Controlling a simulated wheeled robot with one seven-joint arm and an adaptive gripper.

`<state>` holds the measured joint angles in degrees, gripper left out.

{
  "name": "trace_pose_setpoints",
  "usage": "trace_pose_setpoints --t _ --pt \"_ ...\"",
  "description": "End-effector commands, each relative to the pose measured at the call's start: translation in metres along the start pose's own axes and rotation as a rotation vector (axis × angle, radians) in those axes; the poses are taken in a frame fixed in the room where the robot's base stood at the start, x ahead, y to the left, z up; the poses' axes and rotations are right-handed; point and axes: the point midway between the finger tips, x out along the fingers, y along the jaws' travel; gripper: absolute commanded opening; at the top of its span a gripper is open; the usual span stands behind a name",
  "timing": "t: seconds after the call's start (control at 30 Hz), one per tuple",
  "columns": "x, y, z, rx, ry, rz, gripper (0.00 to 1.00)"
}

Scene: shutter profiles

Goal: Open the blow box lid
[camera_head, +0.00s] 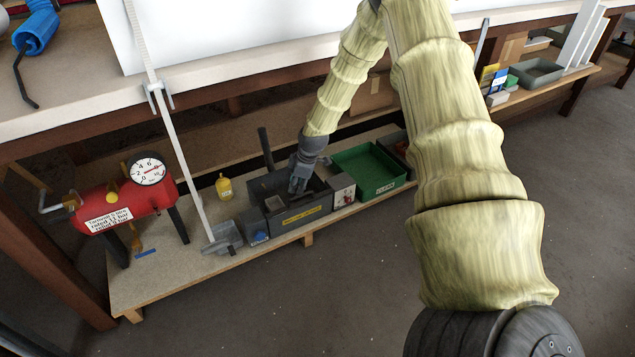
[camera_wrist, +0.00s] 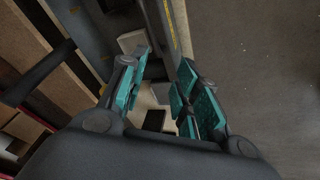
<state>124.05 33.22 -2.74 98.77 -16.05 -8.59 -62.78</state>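The blow box (camera_head: 302,216) is a dark grey box with a yellow label on its front, on the low wooden shelf. A dark upright handle (camera_head: 265,148) rises at its back left; in the wrist view a dark bar (camera_wrist: 36,74) at the left looks like this handle. Whether the lid is raised or lowered I cannot tell, as my arm and gripper cover part of the top. My gripper (camera_head: 297,186) points down over the box, near its front middle. In the wrist view, its teal-padded fingers (camera_wrist: 164,68) stand apart with the box's grey surface beyond them.
A green tray (camera_head: 368,172) and a small pale box (camera_head: 342,190) stand right of the blow box. The bench edge (camera_head: 235,62) overhangs behind.

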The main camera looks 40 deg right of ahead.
Motion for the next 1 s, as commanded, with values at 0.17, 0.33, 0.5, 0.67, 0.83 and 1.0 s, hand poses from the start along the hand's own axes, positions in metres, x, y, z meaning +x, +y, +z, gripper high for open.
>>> trace_pose_setpoints --t 0.17,0.33,0.5,0.67,0.83,1.0 --pt "0.005 -0.007 -0.004 0.189 0.046 0.0 0.32" --pt "0.008 -0.012 -0.008 0.371 0.087 -0.003 0.32" --pt "0.011 -0.017 -0.011 0.553 0.126 -0.01 0.32" --pt "0.012 -0.02 -0.013 0.726 0.161 -0.02 0.32" --pt "0.013 -0.024 -0.016 0.91 0.197 -0.033 0.32" --pt "0.013 -0.025 -0.017 1.094 0.232 -0.048 0.32"
